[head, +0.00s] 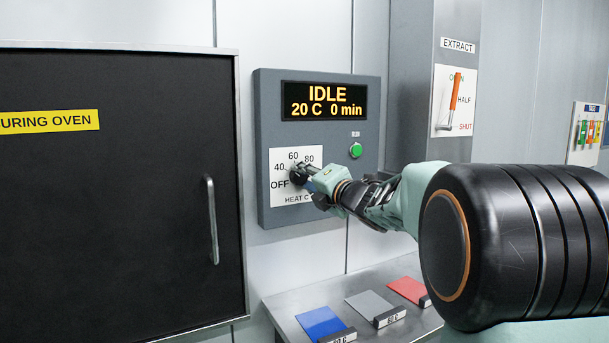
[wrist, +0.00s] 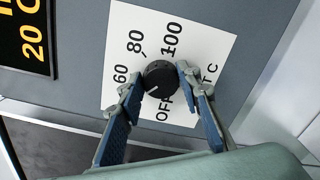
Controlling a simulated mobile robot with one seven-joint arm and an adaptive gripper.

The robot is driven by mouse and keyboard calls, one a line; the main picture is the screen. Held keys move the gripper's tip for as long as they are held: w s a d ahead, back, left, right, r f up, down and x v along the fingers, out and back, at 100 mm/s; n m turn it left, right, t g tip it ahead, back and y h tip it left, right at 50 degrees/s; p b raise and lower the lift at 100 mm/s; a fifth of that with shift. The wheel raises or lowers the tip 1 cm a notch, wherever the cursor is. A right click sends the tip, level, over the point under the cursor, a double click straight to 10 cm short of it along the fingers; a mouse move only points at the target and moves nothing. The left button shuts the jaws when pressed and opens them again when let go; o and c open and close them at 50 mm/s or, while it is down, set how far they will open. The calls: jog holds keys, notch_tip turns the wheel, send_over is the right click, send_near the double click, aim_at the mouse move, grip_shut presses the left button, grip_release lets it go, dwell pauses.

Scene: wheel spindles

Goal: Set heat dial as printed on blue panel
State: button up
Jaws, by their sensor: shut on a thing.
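The heat dial (head: 297,177) is a black round knob on a white plate marked OFF, 40, 60, 80 and more. In the wrist view the dial (wrist: 160,77) sits between my gripper's two fingers (wrist: 160,82), which are shut on its sides. Its short white mark points to the lower left, between OFF and 60; the left finger hides the 40 there. In the head view my gripper (head: 309,179) reaches the dial from the right and covers part of the plate. The blue panel (head: 320,322) lies on the shelf; its label is partly cut off by the frame's bottom edge.
The display (head: 323,102) reads IDLE, 20 C, 0 min. A green button (head: 355,150) is above right of the dial. A grey panel (head: 370,303) labelled 60 C and a red panel (head: 408,289) lie on the shelf. The oven door (head: 110,220) is left; an orange extract lever (head: 455,92) is right.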

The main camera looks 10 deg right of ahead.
jog(key=m+p, duration=0.1)
jog(key=m, duration=0.3)
jog(key=shift+m+p, duration=0.35)
jog(key=shift+m, duration=0.05)
jog(key=m+p, duration=0.2)
jog(key=m, duration=0.2)
jog(key=shift+f, duration=0.1)
jog(key=m+p, duration=0.2)
jog(key=m, duration=0.3)
jog(key=shift+f+m+p, duration=0.2)
jog(key=shift+m+p, duration=0.9)
jog(key=shift+m, duration=0.8)
jog(key=o, duration=1.1)
jog(key=shift+a, duration=0.1)
jog(key=shift+o, duration=0.2)
jog(key=shift+s, duration=0.15)
